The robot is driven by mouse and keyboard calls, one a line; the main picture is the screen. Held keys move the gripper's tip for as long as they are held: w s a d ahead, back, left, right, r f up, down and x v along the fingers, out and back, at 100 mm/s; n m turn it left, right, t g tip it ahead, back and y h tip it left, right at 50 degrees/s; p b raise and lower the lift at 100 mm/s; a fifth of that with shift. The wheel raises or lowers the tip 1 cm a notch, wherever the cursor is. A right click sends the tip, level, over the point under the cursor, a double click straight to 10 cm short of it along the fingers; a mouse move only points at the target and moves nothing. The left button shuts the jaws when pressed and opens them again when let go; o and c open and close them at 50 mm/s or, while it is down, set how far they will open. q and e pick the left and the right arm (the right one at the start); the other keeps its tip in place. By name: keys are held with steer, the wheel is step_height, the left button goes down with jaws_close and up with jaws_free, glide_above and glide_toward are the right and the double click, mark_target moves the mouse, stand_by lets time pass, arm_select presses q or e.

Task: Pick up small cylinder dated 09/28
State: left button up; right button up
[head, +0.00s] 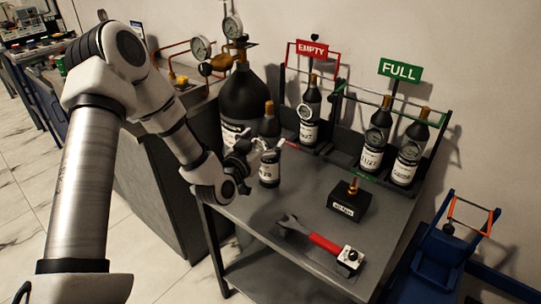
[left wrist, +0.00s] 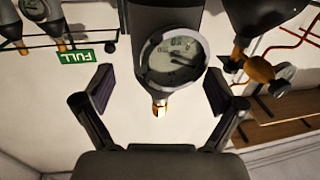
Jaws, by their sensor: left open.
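A small dark cylinder with a brass top (head: 269,124) stands upright on the grey table's left part, partly hidden by my gripper. My left gripper (head: 257,150) is open beside it. In the left wrist view, which is upside down, the cylinder's round gauge (left wrist: 172,60) shows ahead between the spread fingers of the left gripper (left wrist: 157,93), with a gap on both sides. One small cylinder (head: 311,112) stands in the EMPTY rack. Two more, a left one (head: 376,140) and a right one (head: 409,148), stand in the FULL rack. No date is legible. My right gripper is not in view.
A large black cylinder (head: 246,88) with gauges stands close behind the gripper. A blue cart (head: 440,255) stands at right.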

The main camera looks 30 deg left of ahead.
arm_select(q)
steer(key=w, duration=0.3)
steer(key=shift+w+a+f, duration=0.15)
steer(key=shift+w+a, duration=0.05)
steer(key=shift+a, duration=0.1)
steer(key=shift+s, duration=0.1)
steer(key=c, duration=1.8)
steer(key=shift+r, duration=0.2)
